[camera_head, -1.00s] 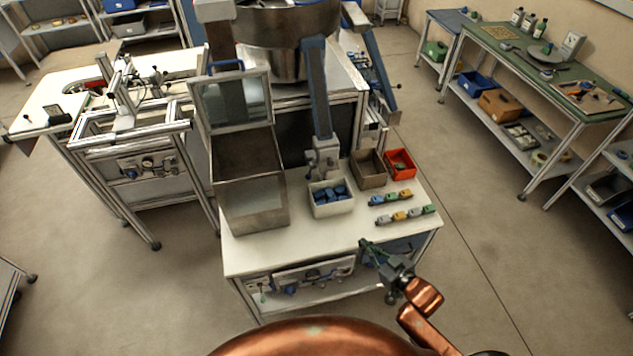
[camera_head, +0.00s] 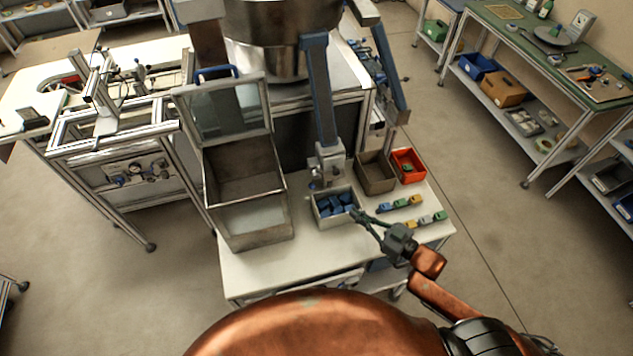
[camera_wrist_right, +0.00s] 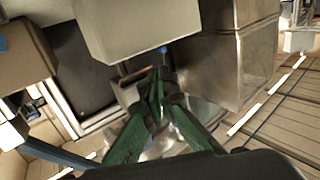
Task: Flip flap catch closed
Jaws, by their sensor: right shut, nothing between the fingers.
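My right gripper (camera_head: 358,213) reaches in from the lower right, shut and empty. Its fingertips are beside the right rim of a pale bin of blue parts (camera_head: 333,202); I cannot tell whether they touch it. In the right wrist view the green fingers (camera_wrist_right: 158,88) lie together. A grey metal fitting (camera_head: 326,164) sits at the lower end of the chute, just behind the bin. I cannot make out which part is the flap catch, or its position. A steel box (camera_head: 262,222) at left has its windowed lid (camera_head: 225,108) standing open. My left gripper is not in view.
The white bench top (camera_head: 300,262) is clear in front of the bin. A brown bin (camera_head: 376,172) and a red bin (camera_head: 408,165) stand behind my right gripper. Small coloured parts (camera_head: 401,202) lie in rows to its right. The blue-grey chute (camera_head: 322,95) rises behind the bin.

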